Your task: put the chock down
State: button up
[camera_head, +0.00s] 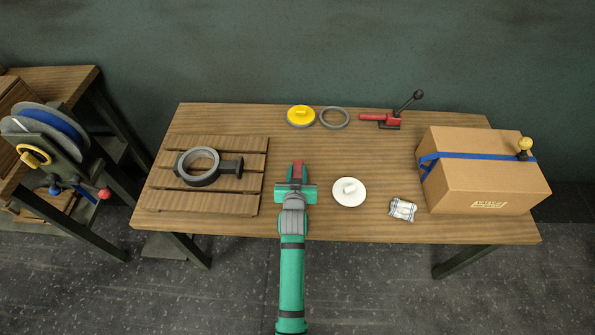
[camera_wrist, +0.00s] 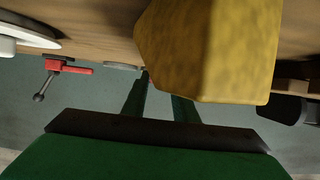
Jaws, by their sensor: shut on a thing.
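My gripper (camera_head: 297,178) is over the front middle of the wooden table, between the slatted board and the white lid. It is shut on the chock. In the wrist view the chock is a large mustard-yellow block with angled faces (camera_wrist: 205,50), close in front of the gripper's dark green fingers (camera_wrist: 162,102) and hiding part of them. In the head view only a small reddish piece (camera_head: 298,167) shows between the fingertips. I cannot tell whether the chock touches the table.
The table (camera_head: 235,121) holds a slatted board (camera_head: 213,203) with a grey ring casting (camera_head: 204,180), a white lid (camera_head: 349,199), a small patterned bundle (camera_head: 402,209), a cardboard box (camera_head: 480,180), a yellow disc (camera_head: 300,121), a grey ring (camera_head: 334,109) and a red clamp (camera_head: 385,118). Bare wood lies beyond my gripper.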

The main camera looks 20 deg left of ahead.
jog(key=shift+f, duration=0.1)
jog(key=o, duration=1.1)
jog(key=shift+o, duration=0.2)
jog(key=v, duration=1)
jog(key=shift+s, duration=0.35)
jog(key=shift+d, duration=0.1)
